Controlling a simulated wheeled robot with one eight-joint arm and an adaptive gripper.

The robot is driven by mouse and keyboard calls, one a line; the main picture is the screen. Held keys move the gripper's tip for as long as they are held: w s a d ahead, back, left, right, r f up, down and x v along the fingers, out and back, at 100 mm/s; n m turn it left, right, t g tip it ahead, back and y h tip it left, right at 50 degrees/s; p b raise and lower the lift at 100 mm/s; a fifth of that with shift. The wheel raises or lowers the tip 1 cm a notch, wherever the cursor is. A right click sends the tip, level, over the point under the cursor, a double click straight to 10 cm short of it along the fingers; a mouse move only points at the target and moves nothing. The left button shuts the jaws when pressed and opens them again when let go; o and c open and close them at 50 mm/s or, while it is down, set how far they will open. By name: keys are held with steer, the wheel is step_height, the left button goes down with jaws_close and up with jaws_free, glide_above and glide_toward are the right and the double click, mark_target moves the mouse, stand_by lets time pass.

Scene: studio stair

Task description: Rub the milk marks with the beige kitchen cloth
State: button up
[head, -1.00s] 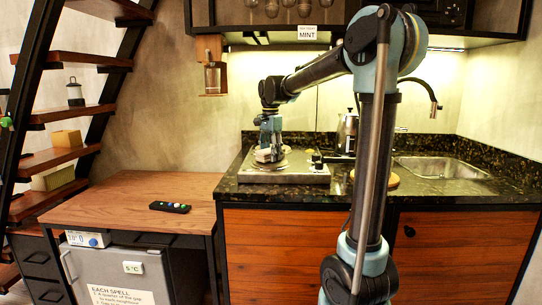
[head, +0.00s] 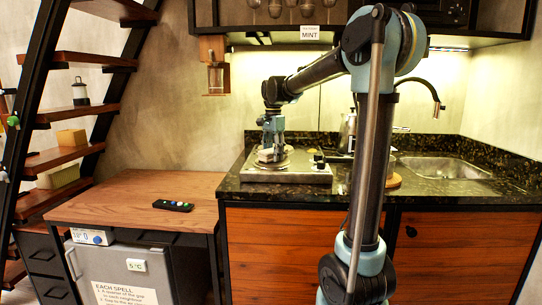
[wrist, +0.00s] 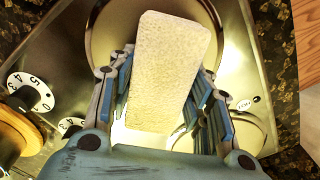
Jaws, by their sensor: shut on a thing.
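My gripper (wrist: 165,110) is shut on the beige kitchen cloth (wrist: 168,65), a pale folded block between its fingers in the wrist view. The cloth is over the round plate of the hob (wrist: 106,30). In the head view my gripper (head: 271,152) points down over the left part of the steel hob (head: 300,175). The cloth shows there only as a small pale patch, and I cannot tell whether it touches the plate. I make out no milk marks; the cloth and fingers cover part of the plate.
Hob knobs (wrist: 18,105) stand at the left in the wrist view. A kettle (head: 348,130), a round wooden board (head: 393,181) and the sink (head: 445,168) are to the right on the counter. A wooden desk (head: 120,200) with a remote (head: 173,205) is at the left.

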steer(key=shift+w+r, duration=0.1)
steer(key=shift+w, duration=0.2)
step_height(320, 180, up, 2)
steer(key=shift+s+r, duration=0.1)
steer(key=shift+s, duration=0.05)
steer(key=shift+r, duration=2.8)
